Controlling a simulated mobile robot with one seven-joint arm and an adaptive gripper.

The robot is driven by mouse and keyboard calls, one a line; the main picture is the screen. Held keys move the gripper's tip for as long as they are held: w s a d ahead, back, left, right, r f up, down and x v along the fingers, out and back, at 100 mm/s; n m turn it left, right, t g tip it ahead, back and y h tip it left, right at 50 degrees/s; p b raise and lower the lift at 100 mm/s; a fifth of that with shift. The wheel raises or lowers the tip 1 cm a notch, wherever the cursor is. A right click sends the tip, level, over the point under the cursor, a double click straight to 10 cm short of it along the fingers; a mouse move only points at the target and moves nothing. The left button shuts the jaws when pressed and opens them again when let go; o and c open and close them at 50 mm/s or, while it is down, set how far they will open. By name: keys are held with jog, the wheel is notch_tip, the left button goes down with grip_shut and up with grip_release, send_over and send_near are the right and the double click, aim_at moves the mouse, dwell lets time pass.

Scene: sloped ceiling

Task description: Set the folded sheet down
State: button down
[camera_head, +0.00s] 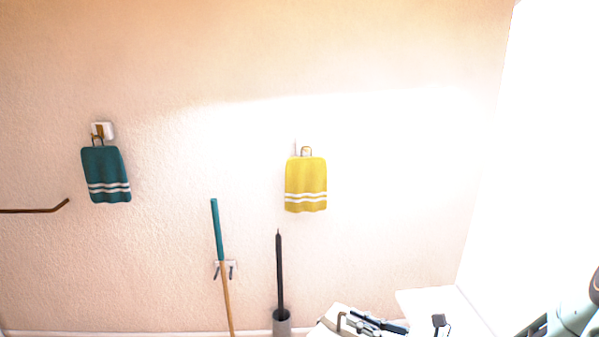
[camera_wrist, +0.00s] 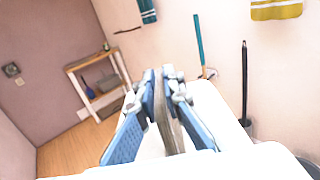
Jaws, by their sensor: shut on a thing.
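In the wrist view my gripper (camera_wrist: 162,76) has its blue-grey fingers closed on a thin grey-brown piece, which I take to be the folded sheet (camera_wrist: 168,125). The sheet stands edge-on between the fingers, so its full size is hidden. A white surface (camera_wrist: 213,112) lies below and around the gripper. I cannot tell whether the sheet touches it. In the head view, grey and black parts that look like my gripper (camera_head: 372,322) show at the bottom edge, over a white surface.
A teal towel (camera_head: 106,175) and a yellow towel (camera_head: 306,186) hang on the wall. A teal-and-wood pole (camera_head: 219,260) and a black rod (camera_head: 280,270) in a grey holder (camera_head: 282,323) stand below. A wooden shelf (camera_wrist: 97,90) stands at the left wall.

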notch_tip(320, 180, up, 2)
jog(key=shift+r+p, duration=0.1)
jog(key=shift+p, duration=0.7)
jog(key=shift+w+a+r+m+t+h, duration=0.1)
jog(key=shift+a+r+m+t+h, duration=0.15)
jog(key=shift+m+t+h, duration=0.3)
jog(key=shift+w+a+r+m+t+h, duration=0.1)
jog(key=shift+a+r+m+t+h, duration=0.1)
jog(key=shift+m+t+h, duration=0.35)
jog(key=shift+d+f+m+t+h, duration=0.1)
jog(key=shift+m+t+h, duration=0.6)
jog(key=shift+t+h, duration=0.2)
jog(key=shift+s+d+f+m+t+h, duration=0.1)
jog(key=shift+d+f+m+t+h, duration=0.1)
jog(key=shift+m+t+h, duration=0.2)
jog(key=shift+s+d+f+m+t+h, duration=0.1)
jog(key=shift+f+m+t+h, duration=0.15)
jog(key=shift+h, duration=0.25)
